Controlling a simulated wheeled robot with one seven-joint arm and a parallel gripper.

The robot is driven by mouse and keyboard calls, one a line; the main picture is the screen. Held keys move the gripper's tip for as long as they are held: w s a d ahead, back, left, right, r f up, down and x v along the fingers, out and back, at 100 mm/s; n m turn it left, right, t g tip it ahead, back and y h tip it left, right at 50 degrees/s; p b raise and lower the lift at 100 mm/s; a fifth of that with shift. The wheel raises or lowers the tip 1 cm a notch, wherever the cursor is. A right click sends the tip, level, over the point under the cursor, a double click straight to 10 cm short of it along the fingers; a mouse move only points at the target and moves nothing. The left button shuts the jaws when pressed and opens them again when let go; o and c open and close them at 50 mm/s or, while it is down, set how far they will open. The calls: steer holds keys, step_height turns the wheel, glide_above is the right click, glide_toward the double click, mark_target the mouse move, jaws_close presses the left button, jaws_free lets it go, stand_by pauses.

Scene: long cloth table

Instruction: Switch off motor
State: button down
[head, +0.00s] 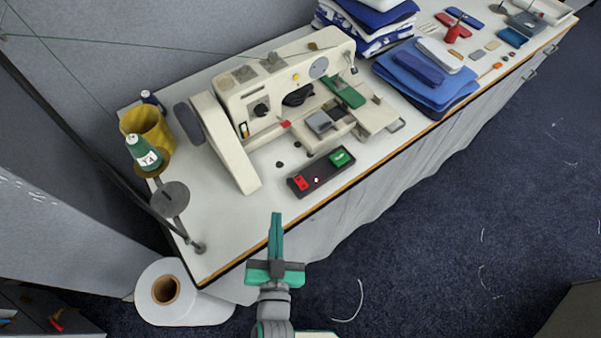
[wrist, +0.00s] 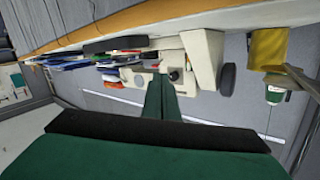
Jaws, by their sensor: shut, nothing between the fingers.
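A dark switch box (head: 320,174) lies on the table in front of the sewing machine, near the table's front edge. It has a red button (head: 301,183) at its left end and a green button (head: 339,158) at its right end. The cream sewing machine (head: 270,90) stands behind it and also shows in the wrist view (wrist: 204,58). My gripper (head: 276,216) has green fingers, shut and empty, near the table's front edge, to the lower left of the box and apart from it. In the wrist view the shut fingers (wrist: 160,80) point toward the machine.
Thread spools (head: 143,150) and a thread stand (head: 170,198) are at the table's left end. A white roll (head: 180,292) stands on the floor by the table. Folded blue cloth (head: 425,75) lies right of the machine.

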steer(key=w+a+r+n+g+y, duration=0.3)
steer(key=w+a+r+n+y, duration=0.4)
steer(key=w+a+r+n, duration=0.4)
steer(key=w+a+r+n+g+y, duration=0.4)
steer(key=w+a+r+n+y, duration=0.4)
steer(key=r, duration=0.6)
steer(key=s+d+f+n+g+h, duration=0.2)
steer(key=d+f+n+h, duration=0.1)
steer(key=d, duration=0.5)
steer(key=s+d+f+n+g+h, duration=0.1)
steer(key=d+f+n+g+h, duration=0.1)
steer(key=d+f+h, duration=0.3)
steer(key=s+d+f+n+g+h, duration=0.2)
steer(key=d+h, duration=0.4)
steer(key=d, duration=0.7)
step_height(320, 180, down, 2)
steer(key=shift+s+n+g+h, duration=0.35)
steer(key=shift+n+g, duration=0.45)
steer(key=shift+g, duration=0.4)
